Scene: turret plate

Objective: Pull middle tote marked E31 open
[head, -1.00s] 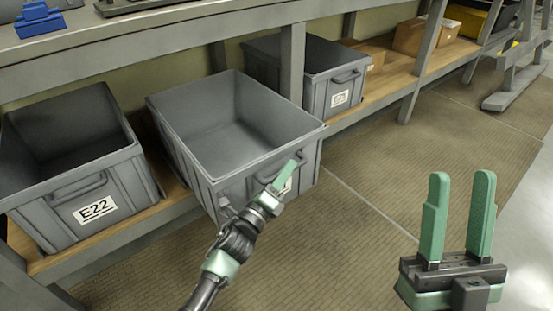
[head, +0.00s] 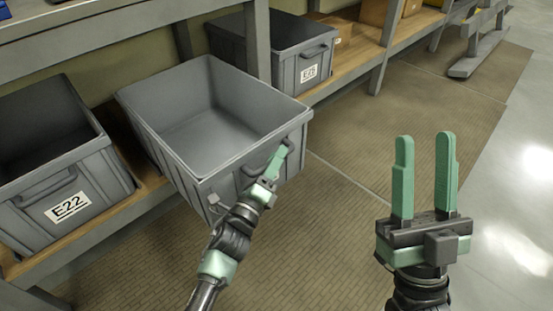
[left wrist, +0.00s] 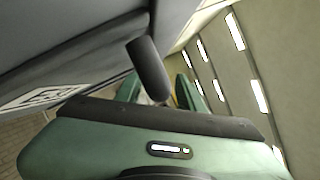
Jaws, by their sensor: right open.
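The middle grey tote (head: 152,122) juts far out from the lower shelf over the floor. It is open-topped and looks empty. My left gripper (head: 277,162) is at its front handle, its fingers on the handle bar. In the left wrist view the dark handle bar (left wrist: 148,68) reaches between the green fingers (left wrist: 157,92). A white label (left wrist: 45,97) on the tote's front shows there in part, too oblique to read; in the head view my gripper and arm cover most of that front. My right gripper (head: 425,178) is open and empty above the floor at right.
A grey tote marked E22 (head: 88,165) stands on the wooden lower shelf (head: 90,232) at left. Another labelled grey tote (head: 285,62) stands behind a grey post (head: 257,42) at right. The matted floor (head: 335,245) in front is clear.

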